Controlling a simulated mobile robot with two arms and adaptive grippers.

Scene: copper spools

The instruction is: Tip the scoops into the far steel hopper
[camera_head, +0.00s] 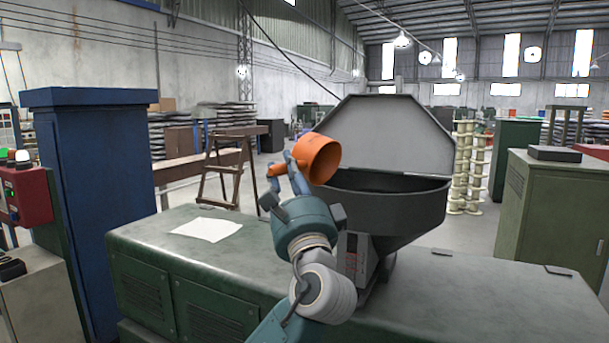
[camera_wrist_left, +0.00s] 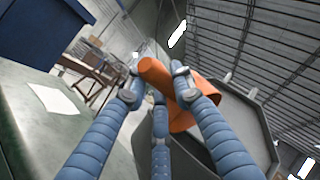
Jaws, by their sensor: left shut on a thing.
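An orange scoop (camera_head: 318,158) is held up at the left rim of the steel hopper (camera_head: 395,210). Its round open end faces right, over the hopper's left edge, and its handle points left. My left gripper (camera_head: 287,172) is shut on the scoop. In the left wrist view the blue fingers (camera_wrist_left: 158,92) close around the orange scoop (camera_wrist_left: 184,116). The hopper is dark grey with an open top and a raised lid (camera_head: 385,125). Whether anything is inside the scoop is hidden. My right gripper is not in view.
The hopper stands on a green cabinet (camera_head: 220,262) with a white paper sheet (camera_head: 207,229) on it. A blue pillar (camera_head: 95,190) stands at the left. A wooden stepladder (camera_head: 225,170) is behind. A green cabinet (camera_head: 550,215) stands right, and pale spools (camera_head: 467,165) are stacked behind the hopper.

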